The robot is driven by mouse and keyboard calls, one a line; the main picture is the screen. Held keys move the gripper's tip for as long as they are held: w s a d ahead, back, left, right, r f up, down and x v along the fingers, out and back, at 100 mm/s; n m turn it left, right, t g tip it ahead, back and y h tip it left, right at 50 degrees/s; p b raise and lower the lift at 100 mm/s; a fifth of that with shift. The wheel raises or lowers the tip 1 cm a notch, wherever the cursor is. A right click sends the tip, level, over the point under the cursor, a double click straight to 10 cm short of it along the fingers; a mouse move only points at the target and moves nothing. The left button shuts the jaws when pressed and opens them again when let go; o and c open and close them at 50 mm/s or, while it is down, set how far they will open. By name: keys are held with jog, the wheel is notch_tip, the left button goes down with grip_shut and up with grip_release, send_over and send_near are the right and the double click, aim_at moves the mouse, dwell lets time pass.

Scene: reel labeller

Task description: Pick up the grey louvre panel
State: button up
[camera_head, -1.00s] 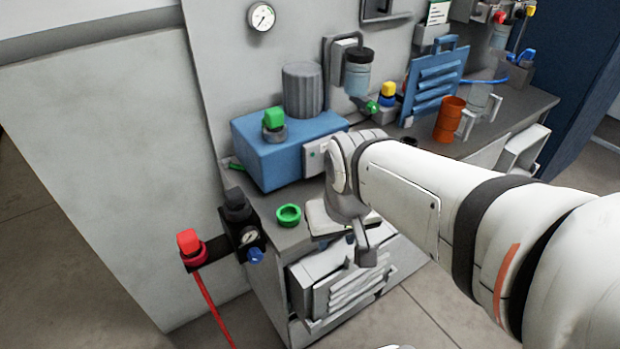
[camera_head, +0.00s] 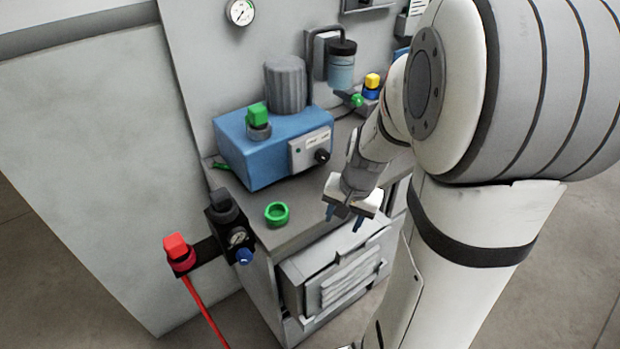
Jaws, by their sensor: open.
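The grey louvre panel (camera_head: 347,284) is at the front of the bench, below the worktop, with its slats facing outward and slightly tilted. Its surround is a light grey box-like frame, and I cannot tell whether the panel is fixed to it or rests in it. My gripper (camera_head: 344,219) is above the panel, near the front edge of the worktop. Its two dark blue fingers point down, are apart and hold nothing. A gap shows between the fingertips and the panel.
A blue box (camera_head: 262,152) with a green knob stands on the bench (camera_head: 310,206). A green ring (camera_head: 277,214) lies near the front edge. My arm covers the bench's right side.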

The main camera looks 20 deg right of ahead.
aim_at(354, 242)
jog(key=w+d+f+m, duration=0.1)
jog(key=f, duration=0.4)
jog(key=w+d+f+m, duration=0.1)
jog(key=d+f+m, duration=0.1)
jog(key=f, duration=0.4)
jog(key=w+d+f+m+b, duration=0.1)
jog(key=d+f+m, duration=0.1)
jog(key=f, duration=0.4)
jog(key=shift+d+y, duration=0.1)
jog(key=shift+y, duration=0.2)
grip_shut()
jog(key=shift+w+r, duration=0.1)
dwell(0.5)
